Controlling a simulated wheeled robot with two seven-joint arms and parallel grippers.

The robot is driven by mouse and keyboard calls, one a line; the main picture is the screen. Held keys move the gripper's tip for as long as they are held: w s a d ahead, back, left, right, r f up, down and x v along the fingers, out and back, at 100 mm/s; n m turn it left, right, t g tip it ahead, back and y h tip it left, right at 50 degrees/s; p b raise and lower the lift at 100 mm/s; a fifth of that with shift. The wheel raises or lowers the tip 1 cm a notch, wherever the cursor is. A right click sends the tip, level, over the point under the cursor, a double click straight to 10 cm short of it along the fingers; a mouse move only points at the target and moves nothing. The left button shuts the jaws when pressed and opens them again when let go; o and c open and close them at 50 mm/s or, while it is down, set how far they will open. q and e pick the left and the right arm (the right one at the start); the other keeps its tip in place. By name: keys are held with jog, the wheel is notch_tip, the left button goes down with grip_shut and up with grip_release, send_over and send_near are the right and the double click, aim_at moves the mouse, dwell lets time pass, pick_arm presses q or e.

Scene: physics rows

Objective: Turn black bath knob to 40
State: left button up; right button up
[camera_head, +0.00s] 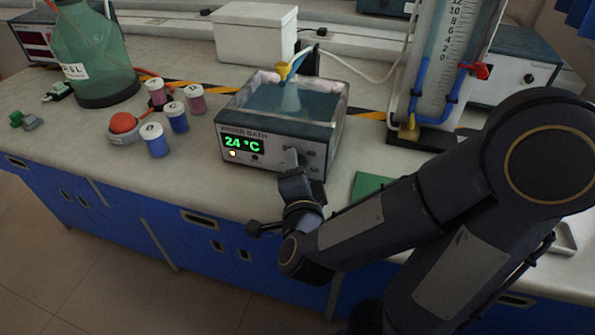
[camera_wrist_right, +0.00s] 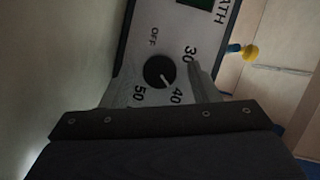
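The water bath (camera_head: 232,150) stands on the bench, and its green display (camera_head: 243,145) reads 24 °C. In the right wrist view the round black knob (camera_wrist_right: 158,72) sits on the pale panel, with OFF, 30, 40 and 50 printed around it. Its short white mark points roughly toward 40. My right gripper (camera_wrist_right: 157,80) is open, with one grey finger on each side of the knob and visible gaps between. In the head view my right gripper (camera_head: 293,160) is at the bath's front panel and hides the knob. My left gripper is not in view.
Several small jars (camera_head: 178,117) and a red-topped item (camera_head: 123,123) stand left of the bath. A green bottle (camera_head: 95,55) is farther left. A white box (camera_head: 253,32) is behind, and a graduated column (camera_head: 437,70) stands to the right.

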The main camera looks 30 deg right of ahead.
jog(key=shift+a, duration=0.1)
jog(key=shift+s+a, duration=0.15)
jog(key=shift+s, duration=0.05)
jog(key=b+v, duration=0.3)
jog(key=v, duration=0.2)
jog(key=shift+s+a, duration=0.15)
jog(key=shift+s, duration=0.15)
jog(key=shift+v, duration=0.8)
jog(key=shift+r, duration=0.1)
